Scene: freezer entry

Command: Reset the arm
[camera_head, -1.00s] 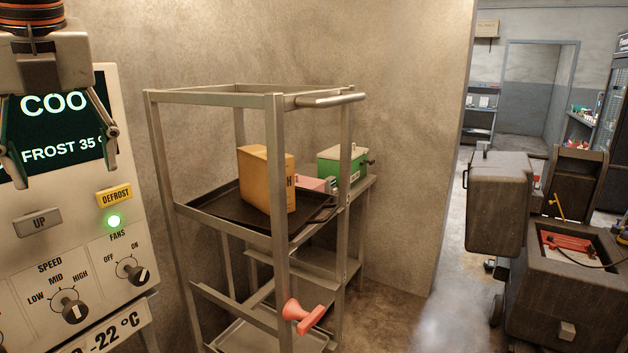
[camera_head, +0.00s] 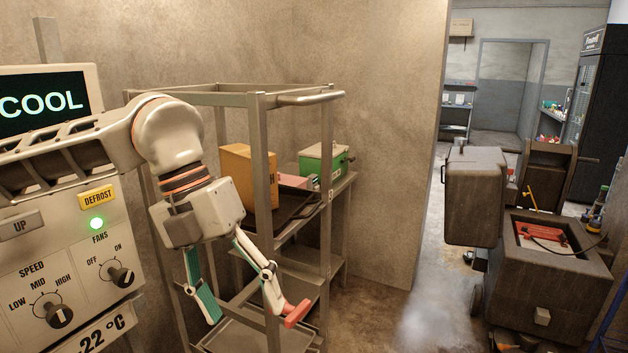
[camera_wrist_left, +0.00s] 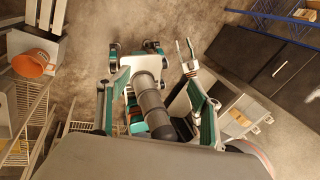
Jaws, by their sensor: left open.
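My left gripper (camera_head: 243,315) hangs low in front of the metal rack (camera_head: 262,160), its fingers spread and empty, pointing down. One finger overlaps the red handle (camera_head: 298,313) at the rack's front post; I cannot tell if they touch. My left arm crosses in front of the control panel (camera_head: 60,285) and hides part of it. In the left wrist view, the two fingers of my left gripper (camera_wrist_left: 158,110) stand apart, with parts of my own body between them. A small claw-like shape beyond may be my right gripper, but this is unclear.
The rack's dark tray (camera_head: 290,214) holds an orange-brown box (camera_head: 236,170). A green box (camera_head: 322,160) stands behind. A dark cart (camera_head: 550,290) stands at right. Floor is open between rack and cart.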

